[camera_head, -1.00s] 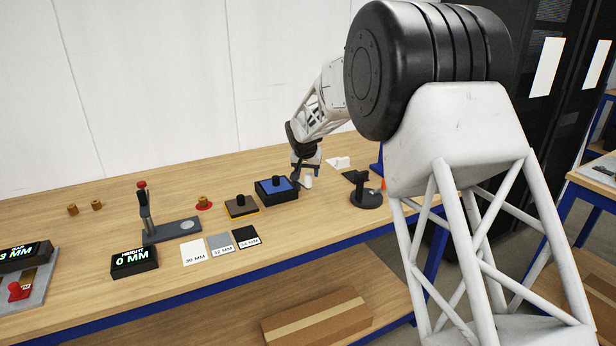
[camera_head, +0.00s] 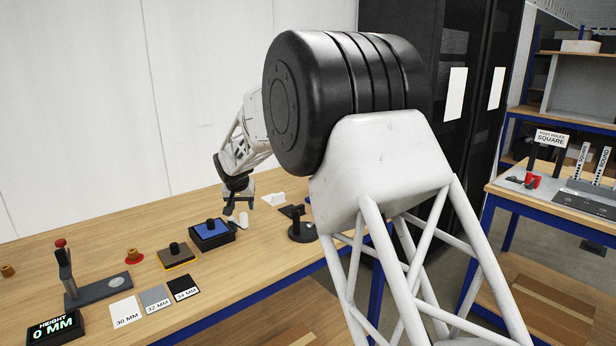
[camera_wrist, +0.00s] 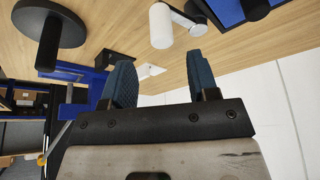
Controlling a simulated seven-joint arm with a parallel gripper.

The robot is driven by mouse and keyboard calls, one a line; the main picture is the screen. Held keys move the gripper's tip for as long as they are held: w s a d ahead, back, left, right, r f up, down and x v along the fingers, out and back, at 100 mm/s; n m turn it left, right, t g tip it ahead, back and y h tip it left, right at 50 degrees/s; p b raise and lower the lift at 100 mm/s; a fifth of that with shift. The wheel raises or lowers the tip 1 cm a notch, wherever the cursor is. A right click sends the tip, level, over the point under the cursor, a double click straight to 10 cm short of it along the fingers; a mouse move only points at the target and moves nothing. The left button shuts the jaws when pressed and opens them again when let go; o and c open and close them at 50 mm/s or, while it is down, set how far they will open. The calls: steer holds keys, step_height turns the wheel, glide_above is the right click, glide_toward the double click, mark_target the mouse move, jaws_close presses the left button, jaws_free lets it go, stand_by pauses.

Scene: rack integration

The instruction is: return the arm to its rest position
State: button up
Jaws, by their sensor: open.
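My gripper (camera_head: 238,203) is above the far part of the wooden workbench (camera_head: 110,216), just right of a blue-topped black block with a knob (camera_head: 210,229). In the wrist view its two blue fingers (camera_wrist: 163,82) stand apart with nothing between them. My arm reaches from the right over the bench.
A black round-based stand (camera_head: 302,231) is right of the gripper. A brown knobbed block (camera_head: 176,256), labelled cards (camera_head: 155,298), a height gauge (camera_head: 85,288) and its display (camera_head: 55,327) are to the left. A black rack (camera_head: 405,40) stands behind; another table (camera_head: 550,195) is at right.

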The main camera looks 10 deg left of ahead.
steer(key=s+d+r, duration=0.5)
steer(key=s+d, duration=0.3)
steer(key=d, duration=0.3)
steer(key=s+d+r+m, duration=0.1)
steer(key=s+d+r, duration=0.3)
steer(key=s+d, duration=0.6)
steer(key=s+d+r, duration=0.5)
steer(key=d, duration=0.8)
steer(key=s+d+f, duration=0.2)
steer(key=s+d, duration=0.3)
steer(key=s, duration=0.6)
steer(key=s+d+f+g, duration=0.1)
steer(key=s+d+f, duration=0.1)
steer(key=s+d, duration=0.4)
steer(key=s+d+f+m, duration=0.1)
steer(key=s+d, duration=0.4)
steer(key=s, duration=1.2)
steer(key=shift+d+f+g+h, duration=0.25)
steer(key=shift+f+g+h, duration=0.15)
steer(key=shift+f, duration=0.15)
